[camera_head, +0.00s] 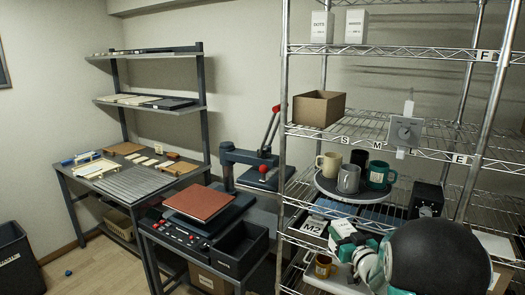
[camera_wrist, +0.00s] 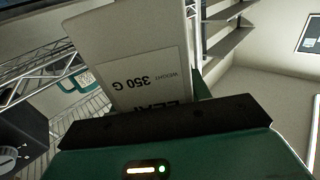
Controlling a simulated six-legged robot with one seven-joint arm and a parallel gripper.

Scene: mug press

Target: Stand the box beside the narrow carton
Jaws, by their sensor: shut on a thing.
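My gripper (camera_wrist: 165,120) is shut on a white box (camera_wrist: 135,50), which fills the upper middle of the wrist view. Its label reads "350 G" and shows upside down. The lower part of the box is hidden behind the dark finger edge. In the head view my white and teal arm is low at the right, in front of the wire rack; the held box cannot be told apart clearly there. Two white cartons stand upright on the rack's top shelf, a left carton (camera_head: 322,26) and a right carton (camera_head: 356,26), with a gap between. Which one is the narrow carton I cannot tell.
The top shelf looks clear right of the cartons.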

